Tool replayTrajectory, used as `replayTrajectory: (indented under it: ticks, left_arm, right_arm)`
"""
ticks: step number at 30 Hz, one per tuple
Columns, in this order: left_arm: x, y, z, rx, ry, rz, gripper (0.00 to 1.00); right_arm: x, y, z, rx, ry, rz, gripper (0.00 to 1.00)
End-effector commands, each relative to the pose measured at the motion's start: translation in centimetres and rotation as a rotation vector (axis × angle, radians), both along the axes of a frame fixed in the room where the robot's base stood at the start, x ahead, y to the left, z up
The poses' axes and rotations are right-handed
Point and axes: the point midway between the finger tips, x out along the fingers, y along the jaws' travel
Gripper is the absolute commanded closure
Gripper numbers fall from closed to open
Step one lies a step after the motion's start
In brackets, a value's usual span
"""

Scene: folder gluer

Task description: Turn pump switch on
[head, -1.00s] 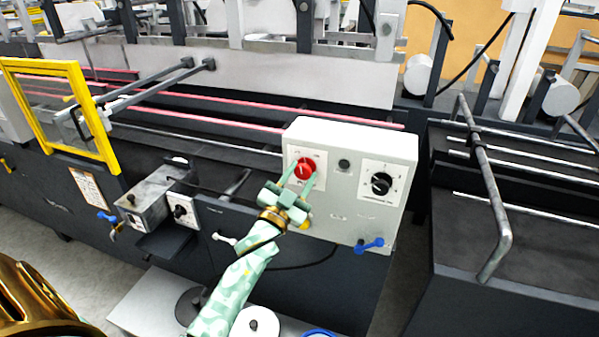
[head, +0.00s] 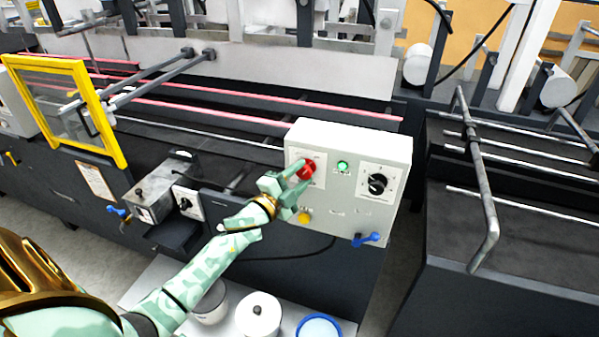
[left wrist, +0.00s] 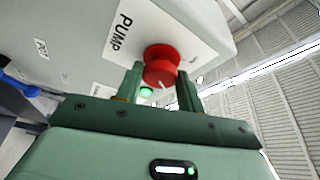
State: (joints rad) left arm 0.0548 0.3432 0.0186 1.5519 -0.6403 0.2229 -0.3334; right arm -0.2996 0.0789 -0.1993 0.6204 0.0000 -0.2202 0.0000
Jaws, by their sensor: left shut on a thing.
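The pump switch is a red round knob (head: 307,170) on the upper left of a light grey control box (head: 376,142). In the left wrist view the red knob (left wrist: 161,66) sits on a white plate marked PUMP (left wrist: 120,33), with a pale line on its face. My left gripper (head: 302,175) is shut on the knob, one finger on each side of it. A small lamp (head: 342,167) to the right of the knob glows green. My right gripper is not in view.
A black rotary dial (head: 378,184) is on the box's right side. A yellow button (head: 304,217) and a blue handle (head: 367,239) are lower down. A grey bent rail (head: 484,190) stands to the right. Pots (head: 258,315) stand below my forearm.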

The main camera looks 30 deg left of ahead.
Motion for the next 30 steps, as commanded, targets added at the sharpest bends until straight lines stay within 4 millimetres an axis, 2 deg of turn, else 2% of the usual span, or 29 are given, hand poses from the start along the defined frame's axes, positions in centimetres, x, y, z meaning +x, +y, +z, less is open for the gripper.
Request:
replayTrajectory:
  ticks: [19,20,21,30]
  left_arm:
    - [-0.02,0.02,-0.12,0.047,0.013,0.001,0.85]
    - [-0.02,0.02,-0.12,0.047,0.013,0.001,0.54]
    - [-0.02,0.02,-0.12,0.047,0.013,0.001,0.43]
    - [-0.09,0.02,-0.06,0.045,0.012,0.001,0.41]
  right_arm:
    - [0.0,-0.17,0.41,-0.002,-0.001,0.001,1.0]
    - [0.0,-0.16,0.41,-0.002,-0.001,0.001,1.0]
    - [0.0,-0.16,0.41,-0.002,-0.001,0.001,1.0]
    - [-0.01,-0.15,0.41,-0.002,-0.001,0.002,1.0]
